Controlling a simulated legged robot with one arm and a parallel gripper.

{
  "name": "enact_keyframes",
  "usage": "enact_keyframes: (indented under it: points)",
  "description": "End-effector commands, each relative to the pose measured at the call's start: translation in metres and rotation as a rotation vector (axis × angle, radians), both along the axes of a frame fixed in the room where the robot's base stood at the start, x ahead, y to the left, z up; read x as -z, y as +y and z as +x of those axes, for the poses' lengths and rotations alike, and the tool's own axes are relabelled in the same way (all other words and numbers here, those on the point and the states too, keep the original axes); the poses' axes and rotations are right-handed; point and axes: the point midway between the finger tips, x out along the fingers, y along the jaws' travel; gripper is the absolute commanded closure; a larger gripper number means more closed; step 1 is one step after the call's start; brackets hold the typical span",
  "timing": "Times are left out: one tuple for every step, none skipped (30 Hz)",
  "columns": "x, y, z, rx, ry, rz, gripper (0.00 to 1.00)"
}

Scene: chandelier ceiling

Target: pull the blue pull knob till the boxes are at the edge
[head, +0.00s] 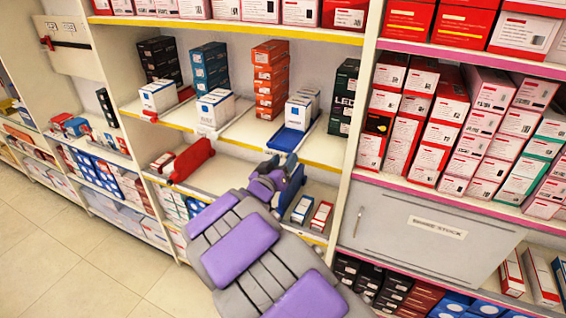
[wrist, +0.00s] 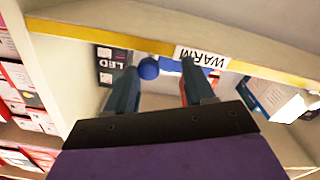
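The blue pull knob (wrist: 148,68) shows in the wrist view as a round ball in front of a blue tray edge (wrist: 177,65). In the head view the blue tray (head: 286,139) lies on the middle shelf, with white and blue boxes (head: 300,108) standing on it, back from its front edge. The knob cannot be made out in the head view, where my gripper is close by. My gripper (head: 283,168) is open below the tray's front; its fingers (wrist: 158,72) are apart. The knob appears between them, nearer the left finger. Whether they touch is unclear.
A yellow shelf edge with a WARM label (wrist: 202,57) runs close above the fingers. A red tray (head: 186,93) with a red knob (head: 151,117) sits further left. Dark LED boxes (head: 344,92) stand to the right. A red object (head: 190,159) lies on the shelf below.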

Motion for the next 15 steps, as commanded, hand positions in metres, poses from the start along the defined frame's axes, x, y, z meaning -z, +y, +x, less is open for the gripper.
enact_keyframes:
  points:
    - [-0.001, -0.0006, 0.0001, -0.001, -0.001, 0.001, 0.54]
    - [-0.0013, -0.0018, 0.0002, -0.001, -0.001, 0.002, 0.57]
    - [-0.002, -0.0037, 0.0002, -0.001, -0.002, 0.003, 0.61]
    - [-0.0022, -0.005, 0.0003, -0.001, -0.002, 0.004, 0.64]
    - [-0.0025, -0.0062, 0.0004, -0.001, -0.001, 0.005, 0.67]
    - [-0.0025, -0.0071, 0.0005, -0.001, -0.001, 0.005, 0.7]
    - [-0.0023, -0.0074, 0.0005, -0.001, 0.0, 0.005, 0.73]
    - [-0.0024, -0.0072, 0.0006, -0.001, 0.0, 0.005, 0.76]
    - [-0.002, -0.0067, 0.0005, -0.001, 0.0, 0.005, 0.8]
    - [-0.0018, -0.0058, 0.0005, 0.0, -0.001, 0.004, 0.83]
    - [-0.0015, -0.0051, 0.0005, 0.0, 0.0, 0.003, 0.86]
    - [-0.0011, -0.004, 0.0003, 0.001, -0.001, 0.003, 0.9]
    - [-0.0009, -0.0034, 0.0002, 0.001, 0.0, 0.002, 0.92]
    - [-0.0008, -0.0029, 0.0, 0.001, 0.0, 0.001, 0.95]
    - [-0.0006, -0.0023, -0.0001, 0.001, 0.0, 0.001, 0.99]
